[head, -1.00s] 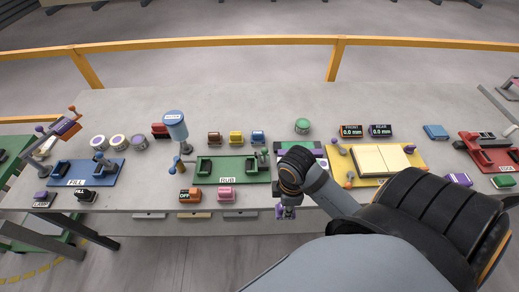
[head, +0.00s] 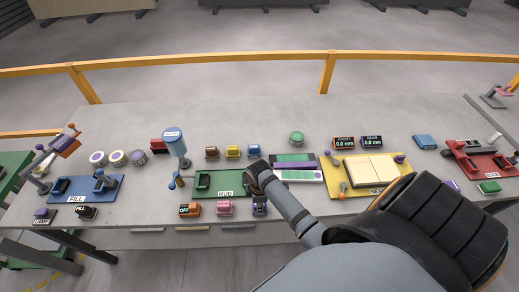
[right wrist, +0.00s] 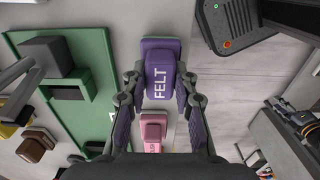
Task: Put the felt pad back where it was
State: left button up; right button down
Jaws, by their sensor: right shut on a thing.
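The felt pad is a purple block lettered FELT (right wrist: 160,72), between the fingers of my right gripper (right wrist: 160,88) in the right wrist view. That gripper is shut on it. In the head view my right gripper (head: 259,208) is near the slab's front edge, just right of a pink block (head: 224,207). The pink block also shows close to the pad in the right wrist view (right wrist: 152,128). I cannot tell whether the pad touches the slab. My left gripper is not in view.
The green RUB fixture (head: 215,184) lies just behind the pink block. An orange block marked OFF (head: 190,209) stands to its left. A tray with green and purple strips (head: 297,175) and a yellow plate (head: 350,190) lie to the right. The slab's back strip is clear.

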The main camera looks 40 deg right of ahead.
jog(key=shift+f, duration=0.15)
jog(key=shift+f, duration=0.1)
jog(key=c, duration=1.1)
grip_release()
jog(key=shift+o, duration=0.2)
notch_tip(320, 180, up, 12)
jog(key=b, duration=0.3)
